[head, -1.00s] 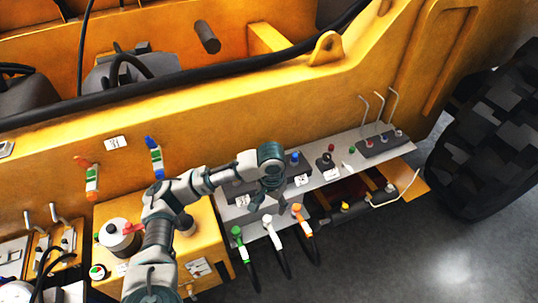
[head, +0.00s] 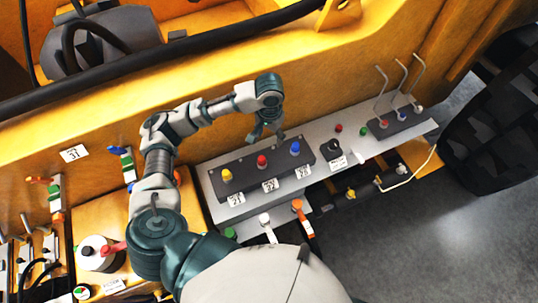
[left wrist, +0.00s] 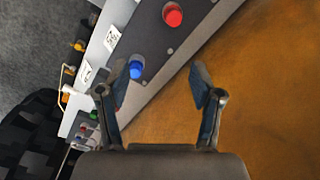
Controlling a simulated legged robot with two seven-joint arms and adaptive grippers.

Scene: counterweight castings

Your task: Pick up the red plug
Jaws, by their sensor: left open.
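The red plug (head: 262,161) stands in the middle of a dark strip (head: 244,176) on the grey shelf. A yellow plug (head: 227,175) is left of it and a blue plug (head: 295,148) right of it. My left gripper (head: 266,133) is open and empty, above the back edge of the strip, between the red and blue plugs in the picture. In the left wrist view the red plug (left wrist: 173,15) is at the top, beyond my open left gripper (left wrist: 161,76). The blue plug (left wrist: 136,68) shows close to the left fingertip. My right gripper is out of view.
The yellow machine wall (head: 340,90) rises behind the shelf (head: 345,170). A black knob (head: 334,148) and a second dark strip with bent metal levers (head: 400,122) stand further right. Green, white and orange-handled connectors (head: 298,207) hang at the shelf's front.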

